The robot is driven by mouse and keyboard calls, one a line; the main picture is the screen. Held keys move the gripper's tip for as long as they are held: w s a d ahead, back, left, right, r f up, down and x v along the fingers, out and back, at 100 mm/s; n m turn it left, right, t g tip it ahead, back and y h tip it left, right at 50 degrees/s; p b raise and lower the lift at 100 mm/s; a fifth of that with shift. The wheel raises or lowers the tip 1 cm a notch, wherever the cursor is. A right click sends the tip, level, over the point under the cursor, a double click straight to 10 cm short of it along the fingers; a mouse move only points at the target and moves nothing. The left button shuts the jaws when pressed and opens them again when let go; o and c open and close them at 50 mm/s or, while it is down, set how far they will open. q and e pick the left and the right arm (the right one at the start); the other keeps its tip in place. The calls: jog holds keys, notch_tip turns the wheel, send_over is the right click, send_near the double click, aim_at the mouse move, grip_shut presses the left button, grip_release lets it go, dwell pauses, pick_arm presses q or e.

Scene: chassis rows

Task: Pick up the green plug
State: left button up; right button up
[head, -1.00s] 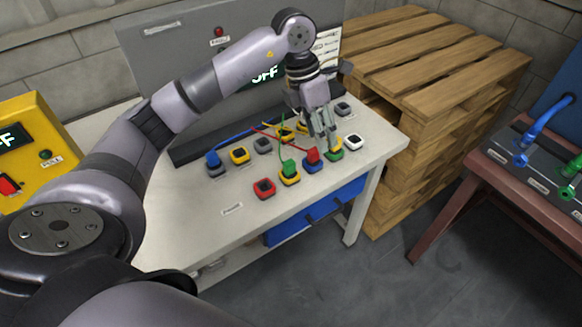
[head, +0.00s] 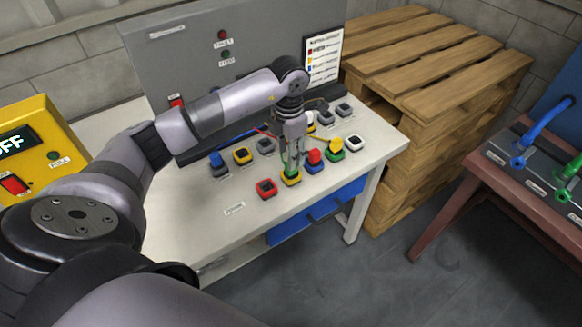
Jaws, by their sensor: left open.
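The green plug (head: 291,173) stands in a yellow socket (head: 291,181) in the front row on the grey workbench. My left gripper (head: 291,163) points down over it, open, with its fingertips close to either side of the plug and partly hiding it. I cannot tell whether the fingers touch it. My right gripper is not in view.
A red plug (head: 314,156) in a blue socket stands just right. A green socket (head: 335,149), a white socket (head: 354,143) and a red socket (head: 266,188) are nearby. A blue plug (head: 216,158) stands left. Wooden pallets (head: 440,60) flank the bench.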

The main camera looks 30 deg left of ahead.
pick_arm(q)
jog(key=f, duration=0.1)
jog(key=f+p, duration=0.1)
jog(key=f, duration=0.2)
jog(key=shift+w+f+p, duration=0.1)
jog(key=shift+w+p, duration=0.2)
jog(key=shift+p, duration=0.1)
jog(key=shift+f, duration=0.5)
grip_shut()
